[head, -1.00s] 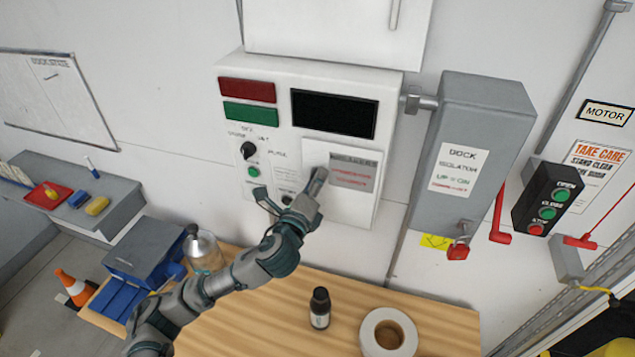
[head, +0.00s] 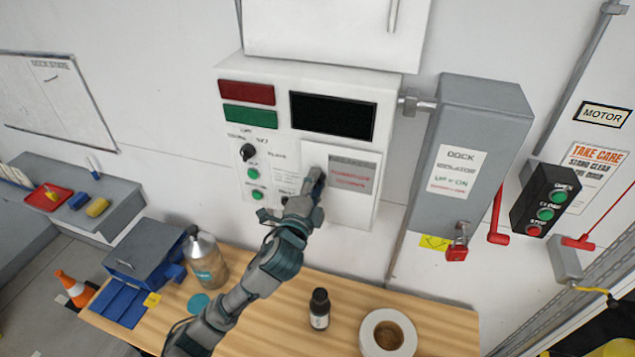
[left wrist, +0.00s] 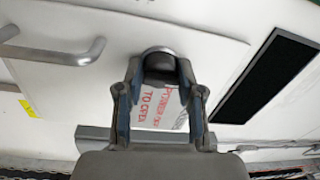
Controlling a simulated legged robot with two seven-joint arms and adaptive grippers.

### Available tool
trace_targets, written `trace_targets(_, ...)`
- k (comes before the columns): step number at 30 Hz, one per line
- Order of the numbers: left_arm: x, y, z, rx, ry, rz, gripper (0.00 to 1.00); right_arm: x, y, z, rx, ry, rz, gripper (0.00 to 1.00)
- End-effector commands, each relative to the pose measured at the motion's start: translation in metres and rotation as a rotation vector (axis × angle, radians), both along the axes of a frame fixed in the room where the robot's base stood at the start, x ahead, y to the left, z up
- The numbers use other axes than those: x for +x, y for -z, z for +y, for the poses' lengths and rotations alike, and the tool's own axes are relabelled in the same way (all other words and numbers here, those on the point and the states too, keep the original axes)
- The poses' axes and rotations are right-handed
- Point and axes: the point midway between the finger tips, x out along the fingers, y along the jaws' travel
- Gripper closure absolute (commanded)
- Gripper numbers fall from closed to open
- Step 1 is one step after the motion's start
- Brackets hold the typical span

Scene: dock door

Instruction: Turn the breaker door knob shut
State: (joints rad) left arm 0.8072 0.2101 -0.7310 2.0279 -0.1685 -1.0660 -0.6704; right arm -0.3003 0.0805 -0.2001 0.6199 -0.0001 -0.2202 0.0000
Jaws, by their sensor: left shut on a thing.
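The breaker door (head: 361,205) is a white panel with a grey and red label, low on the right of the white control box, and looks flush with its front. My left gripper (head: 314,181) is at the door's left side, over the knob. In the left wrist view, my left gripper (left wrist: 159,77) has its two fingers on either side of the grey rounded knob (left wrist: 157,53), shut on it. The fingers hide most of the knob in the head view, so its turn angle cannot be told. My right gripper is not in view.
A black selector (head: 248,152) and green buttons sit left of the door. The grey isolator box (head: 470,150) is to the right. Below, the wooden bench (head: 430,318) holds a dark bottle (head: 319,309), a tape roll (head: 388,333) and a clear jar (head: 206,262).

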Motion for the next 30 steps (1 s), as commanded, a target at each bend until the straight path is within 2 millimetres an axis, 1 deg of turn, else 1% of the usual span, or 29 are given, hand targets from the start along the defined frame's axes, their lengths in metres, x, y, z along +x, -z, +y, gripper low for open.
trace_targets(1,0.0009,0.0086,-0.0003,-0.002,-0.002,0.02,0.98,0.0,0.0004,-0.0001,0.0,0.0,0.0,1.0)
trace_targets(16,0.0014,0.0107,-0.0004,-0.014,-0.002,0.029,0.98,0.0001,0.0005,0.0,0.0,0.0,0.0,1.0)
trace_targets(17,0.0014,0.0108,-0.0004,-0.014,-0.002,0.029,0.55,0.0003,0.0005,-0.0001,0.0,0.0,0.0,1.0)
trace_targets(18,0.0015,0.0106,-0.0004,-0.014,-0.002,0.029,0.45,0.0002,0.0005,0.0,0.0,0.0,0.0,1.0)
trace_targets(19,0.0015,0.0103,-0.0004,-0.014,-0.003,0.028,0.39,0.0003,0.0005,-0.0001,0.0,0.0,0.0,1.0)
trace_targets(27,0.0002,0.0054,-0.0019,-0.016,-0.002,0.017,0.39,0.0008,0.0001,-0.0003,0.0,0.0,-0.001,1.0)
trace_targets(30,-0.0053,0.0048,-0.0012,-0.015,0.0,0.015,0.39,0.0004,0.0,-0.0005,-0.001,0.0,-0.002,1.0)
